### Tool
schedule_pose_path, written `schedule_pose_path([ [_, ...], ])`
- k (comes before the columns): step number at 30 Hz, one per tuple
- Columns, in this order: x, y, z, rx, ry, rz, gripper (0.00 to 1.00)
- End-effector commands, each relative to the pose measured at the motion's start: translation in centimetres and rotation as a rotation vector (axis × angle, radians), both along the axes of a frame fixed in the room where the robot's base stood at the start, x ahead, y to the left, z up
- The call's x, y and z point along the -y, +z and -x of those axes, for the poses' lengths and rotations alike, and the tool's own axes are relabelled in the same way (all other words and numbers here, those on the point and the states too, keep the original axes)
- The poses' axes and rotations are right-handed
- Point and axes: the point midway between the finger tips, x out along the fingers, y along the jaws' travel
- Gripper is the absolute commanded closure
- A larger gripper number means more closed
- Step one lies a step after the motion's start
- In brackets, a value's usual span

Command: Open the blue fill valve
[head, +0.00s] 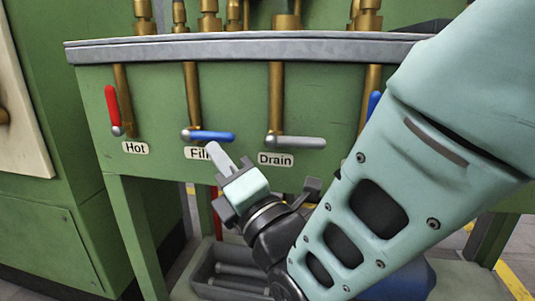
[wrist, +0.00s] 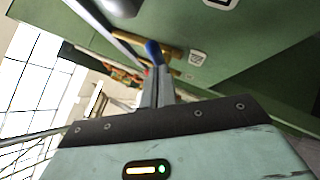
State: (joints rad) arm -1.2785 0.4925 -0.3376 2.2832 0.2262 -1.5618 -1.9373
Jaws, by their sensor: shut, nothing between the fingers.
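The blue fill valve handle (head: 212,136) lies level in the head view, pointing right from its pivot on a brass pipe (head: 192,90). The "Fill" label (head: 197,153) below it is partly covered by my gripper. My gripper (head: 216,152) is shut and empty, its fingertips just below the blue handle. In the wrist view, a blue handle (wrist: 153,50) shows just beyond the tips of my closed fingers (wrist: 157,80). I cannot tell whether they touch it.
The red Hot handle (head: 112,108) stands upright at left. The grey Drain handle (head: 298,142) lies level to the right. Another blue handle (head: 373,104) is partly hidden by my arm. A grey ledge (head: 240,49) runs above, and a grey bin (head: 205,268) sits below.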

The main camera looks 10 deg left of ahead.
Motion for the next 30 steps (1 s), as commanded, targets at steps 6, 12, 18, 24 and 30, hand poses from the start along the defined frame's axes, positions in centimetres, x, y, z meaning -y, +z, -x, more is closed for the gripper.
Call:
schedule_pose_path([
  [6, 0.04, 0.11, 0.19, 0.001, 0.0, -0.001, 1.0],
  [12, 0.03, 0.12, 0.17, 0.0, 0.0, 0.0, 1.0],
  [18, 0.06, 0.6, 0.15, -0.002, 0.0, 0.024, 1.0],
  [24, 0.1, 0.66, 0.14, -0.004, -0.001, 0.056, 1.0],
  [30, 0.15, 0.83, 0.13, -0.007, -0.001, 0.08, 1.0],
])
